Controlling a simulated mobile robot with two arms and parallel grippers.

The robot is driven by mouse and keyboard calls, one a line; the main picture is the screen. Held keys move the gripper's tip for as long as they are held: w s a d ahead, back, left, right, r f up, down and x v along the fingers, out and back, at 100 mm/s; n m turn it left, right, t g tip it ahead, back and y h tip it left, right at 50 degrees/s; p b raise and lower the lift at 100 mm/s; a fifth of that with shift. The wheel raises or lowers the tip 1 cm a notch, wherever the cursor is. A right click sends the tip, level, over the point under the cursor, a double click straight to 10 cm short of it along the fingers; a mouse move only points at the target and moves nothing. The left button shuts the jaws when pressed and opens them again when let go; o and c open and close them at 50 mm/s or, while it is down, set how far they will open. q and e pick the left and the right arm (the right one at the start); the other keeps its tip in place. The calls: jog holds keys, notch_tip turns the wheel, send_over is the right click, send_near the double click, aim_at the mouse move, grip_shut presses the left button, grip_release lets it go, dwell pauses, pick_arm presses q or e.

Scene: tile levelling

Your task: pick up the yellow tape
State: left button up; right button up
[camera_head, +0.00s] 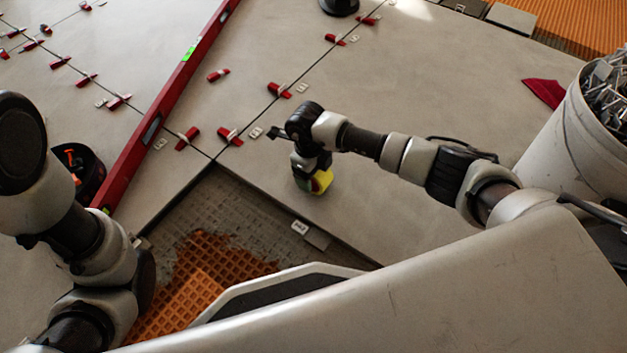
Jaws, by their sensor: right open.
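The yellow tape (323,179) is on the grey tiled floor near the middle of the view, just right of the open recess. My right gripper (312,173) points down at it from above and is open. The gripper covers part of the tape, and I cannot tell whether its fingers are around the tape or touching it. My left arm shows at the left edge, but its gripper is not in view.
A long red level (168,98) lies across the tiles. Red wedges and white clips line the joints. The recess shows orange matting (205,262) and grey mortar. A white bucket (565,130) stands right; a black bucket (92,175) stands left. Bare tile surrounds the tape.

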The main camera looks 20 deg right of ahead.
jog(key=c, duration=0.9)
jog(key=shift+r, duration=0.15)
